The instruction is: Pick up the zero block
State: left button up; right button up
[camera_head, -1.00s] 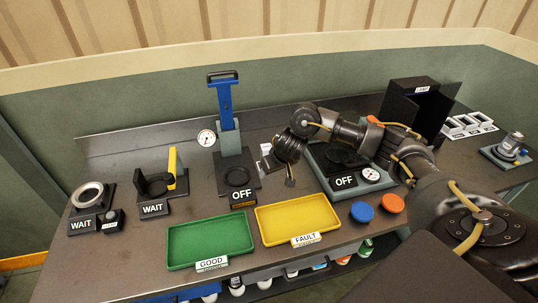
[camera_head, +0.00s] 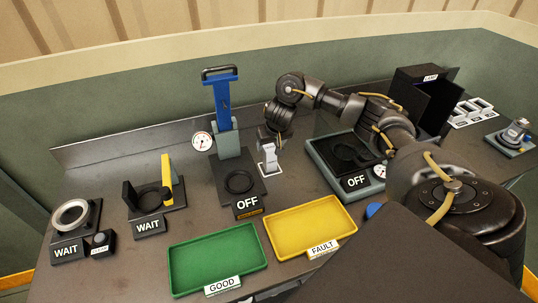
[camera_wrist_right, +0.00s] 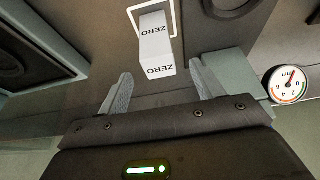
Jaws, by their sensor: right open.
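The zero block (camera_head: 268,156) is a small pale upright block with ZERO printed on it. It stands in a white square outline on the bench, right of the blue-handled press. In the right wrist view the zero block (camera_wrist_right: 155,43) is just beyond the fingertips, roughly centred between them. My right gripper (camera_wrist_right: 159,70) is open and empty, with one finger on each side. In the head view the right gripper (camera_head: 268,138) is small and dark beside the block, its fingers hard to make out. My left gripper is not in view.
The press (camera_head: 222,105) with its gauge (camera_head: 201,141) stands close on the left. A grey fixture marked OFF (camera_head: 322,152) is on the right. The green tray (camera_head: 217,262) and yellow tray (camera_head: 310,228) lie in front. A low back wall (camera_head: 100,149) runs behind.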

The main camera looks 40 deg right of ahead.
aim_at(270, 148)
jog(key=x, duration=0.2)
jog(key=shift+w+f, duration=0.2)
jog(key=shift+w, duration=0.05)
jog(key=shift+f, duration=0.3)
jog(key=x, duration=0.4)
jog(key=shift+d+f, duration=0.2)
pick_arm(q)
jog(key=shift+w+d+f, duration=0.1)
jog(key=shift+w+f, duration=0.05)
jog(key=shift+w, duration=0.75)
pick_arm(e)
jog(key=shift+s, duration=0.1)
jog(key=shift+c, duration=1.3)
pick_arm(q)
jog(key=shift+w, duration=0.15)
pick_arm(e)
jog(key=shift+r, duration=0.1)
grip_shut()
